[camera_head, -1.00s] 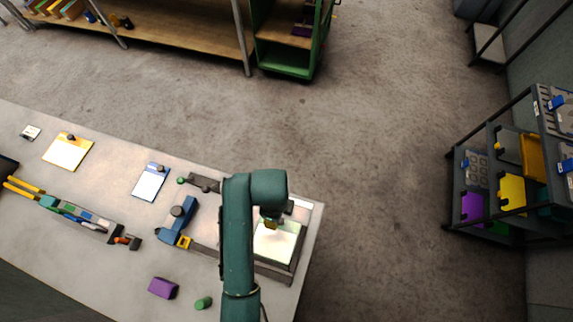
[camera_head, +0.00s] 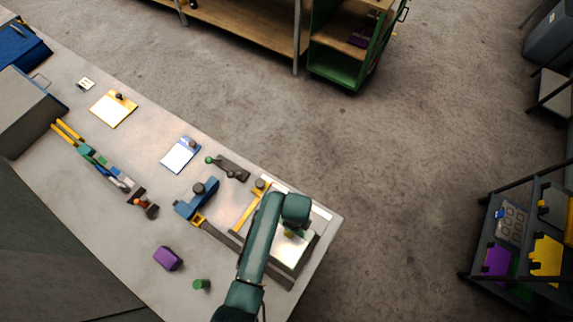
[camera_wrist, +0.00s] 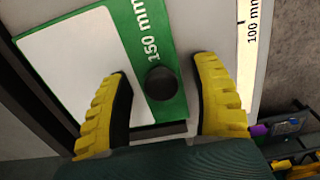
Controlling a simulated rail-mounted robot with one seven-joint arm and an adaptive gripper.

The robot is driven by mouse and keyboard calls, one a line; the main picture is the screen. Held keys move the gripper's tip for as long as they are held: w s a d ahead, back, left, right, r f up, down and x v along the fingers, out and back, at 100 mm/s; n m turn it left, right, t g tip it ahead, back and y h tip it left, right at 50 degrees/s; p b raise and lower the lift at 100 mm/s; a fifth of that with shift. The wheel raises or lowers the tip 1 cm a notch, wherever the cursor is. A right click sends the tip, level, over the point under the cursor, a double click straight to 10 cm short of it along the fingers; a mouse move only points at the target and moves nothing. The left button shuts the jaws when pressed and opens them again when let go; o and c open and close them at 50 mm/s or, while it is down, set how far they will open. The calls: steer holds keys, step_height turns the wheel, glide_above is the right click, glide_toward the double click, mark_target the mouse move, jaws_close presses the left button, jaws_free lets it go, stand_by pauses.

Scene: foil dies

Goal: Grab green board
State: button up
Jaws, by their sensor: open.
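The green board shows in the wrist view as a green strip (camera_wrist: 150,50) marked "150 mm", beside a white panel (camera_wrist: 75,65). A dark round knob (camera_wrist: 161,83) stands on the green strip. My gripper (camera_wrist: 163,68) is open, with its yellow ribbed fingers on either side of the knob and a gap on both sides. In the head view, the board's pale panel (camera_head: 287,250) lies at the table's right end, partly hidden by my arm, and my gripper (camera_head: 292,233) is over it.
The table (camera_head: 225,255) also holds a blue clamp-like tool (camera_head: 197,198), a purple block (camera_head: 168,258), a small green cylinder (camera_head: 201,285), a blue-edged board (camera_head: 180,155) and a yellow-edged board (camera_head: 113,108). A dark rack (camera_head: 520,240) stands at right. Floor between is clear.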

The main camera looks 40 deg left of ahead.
steer(key=shift+r, duration=0.1)
jaws_close()
